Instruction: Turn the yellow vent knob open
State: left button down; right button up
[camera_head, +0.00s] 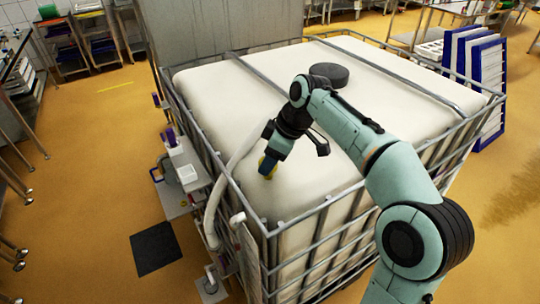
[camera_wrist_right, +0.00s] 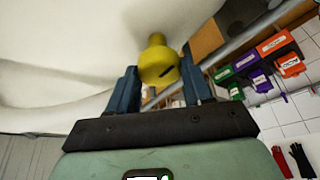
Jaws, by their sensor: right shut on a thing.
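The yellow vent knob (camera_head: 267,166) sits on the top of the white tank (camera_head: 310,180), near its front left corner, in the head view. The right gripper is shut on the knob. My left gripper is in neither view.
A grey metal cage (camera_head: 342,205) surrounds the tank. A black round lid (camera_head: 328,74) is on its top. A pale hose (camera_head: 215,195) runs down the left side, near a white box (camera_head: 187,174). Blue-framed racks (camera_head: 487,80) stand at right. A dark mat (camera_head: 156,248) lies on open floor.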

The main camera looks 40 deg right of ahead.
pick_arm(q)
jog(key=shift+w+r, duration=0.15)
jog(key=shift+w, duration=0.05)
pick_arm(e)
jog(key=shift+n, duration=0.4)
jog(key=o, duration=1)
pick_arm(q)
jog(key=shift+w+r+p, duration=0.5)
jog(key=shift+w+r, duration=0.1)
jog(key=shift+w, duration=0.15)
pick_arm(e)
jog(key=v, duration=1.3)
jog(key=shift+w+d+r, duration=0.1)
jog(key=shift+r, duration=0.1)
